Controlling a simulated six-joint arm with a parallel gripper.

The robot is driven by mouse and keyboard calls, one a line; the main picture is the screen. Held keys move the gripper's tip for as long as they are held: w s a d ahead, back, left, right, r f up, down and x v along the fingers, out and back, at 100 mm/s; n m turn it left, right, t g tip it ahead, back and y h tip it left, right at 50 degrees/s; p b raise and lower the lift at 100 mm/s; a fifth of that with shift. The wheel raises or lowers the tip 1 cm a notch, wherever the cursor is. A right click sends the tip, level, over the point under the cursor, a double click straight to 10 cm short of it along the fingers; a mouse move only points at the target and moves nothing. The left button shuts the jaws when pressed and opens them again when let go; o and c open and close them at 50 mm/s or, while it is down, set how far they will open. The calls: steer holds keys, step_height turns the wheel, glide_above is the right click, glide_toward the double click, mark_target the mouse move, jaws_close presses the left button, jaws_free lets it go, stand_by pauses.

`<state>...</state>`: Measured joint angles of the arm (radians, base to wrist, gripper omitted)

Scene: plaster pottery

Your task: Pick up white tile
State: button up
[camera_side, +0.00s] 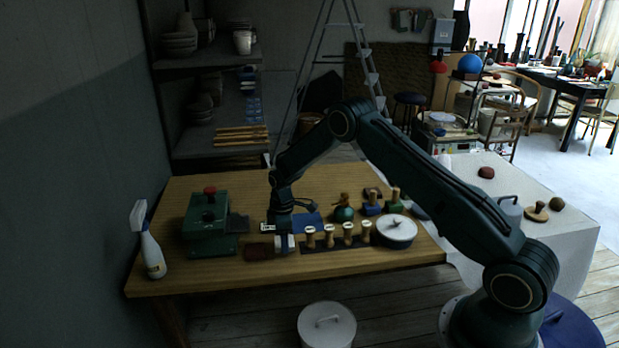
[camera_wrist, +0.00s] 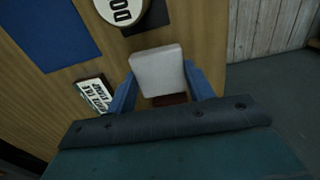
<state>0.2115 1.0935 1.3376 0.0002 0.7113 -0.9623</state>
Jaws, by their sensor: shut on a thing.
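The white tile (camera_wrist: 158,70) is a pale, squarish piece between the two blue fingers of my gripper (camera_wrist: 165,92) in the wrist view. The fingers press on its left and right sides. In the side view the tile (camera_side: 285,242) shows as a small white patch at the end of my gripper (camera_side: 284,240), low over the wooden table (camera_side: 200,267). I cannot tell whether it touches the table.
A row of wooden-handled stamps (camera_side: 329,237) stands just right of my gripper, with a round white-lidded pot (camera_side: 396,229) beyond. A dark red block (camera_side: 258,251) lies to its left. A green press (camera_side: 207,222) and a spray bottle (camera_side: 148,240) stand further left.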

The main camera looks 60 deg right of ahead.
step_height(320, 180, up, 18)
stand_by(0.5)
stand_by(0.5)
